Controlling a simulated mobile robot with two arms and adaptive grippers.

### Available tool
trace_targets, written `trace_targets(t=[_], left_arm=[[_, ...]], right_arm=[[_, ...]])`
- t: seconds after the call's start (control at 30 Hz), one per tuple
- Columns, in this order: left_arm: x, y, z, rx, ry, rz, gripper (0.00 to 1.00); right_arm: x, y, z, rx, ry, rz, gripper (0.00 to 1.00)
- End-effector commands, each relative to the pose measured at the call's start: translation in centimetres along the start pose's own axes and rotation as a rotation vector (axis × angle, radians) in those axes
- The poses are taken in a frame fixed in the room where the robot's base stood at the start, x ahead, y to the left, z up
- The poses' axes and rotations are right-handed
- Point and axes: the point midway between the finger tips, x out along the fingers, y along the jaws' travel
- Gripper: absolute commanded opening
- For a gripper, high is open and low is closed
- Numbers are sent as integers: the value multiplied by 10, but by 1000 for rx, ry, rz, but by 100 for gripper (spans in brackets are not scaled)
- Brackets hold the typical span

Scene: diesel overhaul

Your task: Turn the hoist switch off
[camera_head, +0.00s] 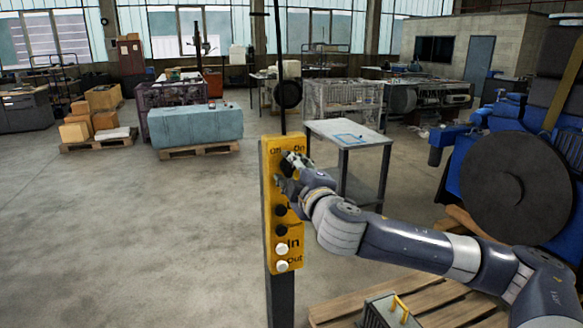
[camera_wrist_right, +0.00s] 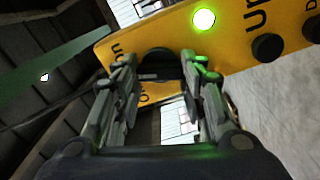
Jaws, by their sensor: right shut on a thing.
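The hoist control box (camera_head: 268,240) is a tall yellow panel on a dark post in the head view, with "On" lettered at its upper right. My right gripper (camera_head: 288,172) is at its upper part and hides most of the switch there. In the right wrist view the black rotary switch (camera_wrist_right: 158,62) sits between the two fingertips of my right gripper (camera_wrist_right: 165,72), which are shut on it. A round lamp (camera_wrist_right: 204,19) on the yellow panel glows green beside it. The switch's exact turn angle is hard to tell. My left gripper is out of view.
Below the gripper are black buttons (camera_head: 281,230) and white buttons (camera_head: 282,249) marked "In" and "Out". A grey table (camera_head: 350,133) stands behind. A blue engine (camera_head: 470,170) and a wooden pallet (camera_head: 435,298) are at the right.

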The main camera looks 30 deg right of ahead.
Motion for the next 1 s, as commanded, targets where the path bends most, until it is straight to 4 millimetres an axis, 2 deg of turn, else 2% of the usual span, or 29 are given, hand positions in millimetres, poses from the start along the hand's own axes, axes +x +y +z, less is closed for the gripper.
trace_targets(t=[1.0], left_arm=[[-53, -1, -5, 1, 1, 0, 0]], right_arm=[[0, -5, 2, -925, 2, -6, 14]])
